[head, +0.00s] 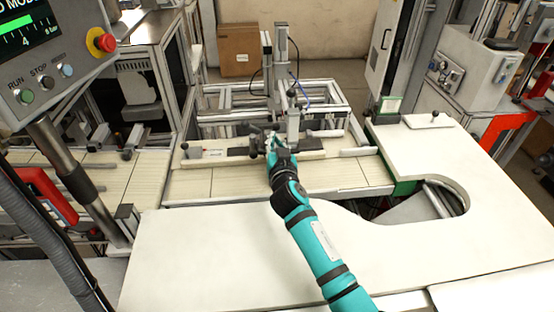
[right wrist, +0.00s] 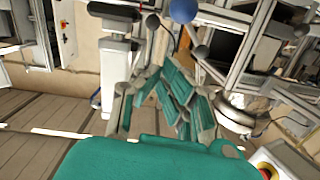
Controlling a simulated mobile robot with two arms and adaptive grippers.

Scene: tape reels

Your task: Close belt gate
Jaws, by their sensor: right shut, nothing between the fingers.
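My right gripper (head: 272,140), at the end of the teal arm, is at the far side of the slatted belt (head: 235,180), by a metal bar across the belt. This bar (head: 222,155) looks like the belt gate; the arm hides part of it. In the right wrist view, the gripper (right wrist: 168,84) is shut and empty. A blue ball (right wrist: 183,10) and grey knobs (right wrist: 153,21) show just beyond the fingers. I cannot tell whether the fingers touch the gate, nor whether it is fully closed. My left gripper is out of view.
A white worktop (head: 190,245) with a curved cut-out fills the front. An upright metal post (head: 281,75) stands behind the bar. A control panel (head: 45,60) with a red button (head: 104,42) overhangs the upper left. A grey machine (head: 488,70) stands at the right.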

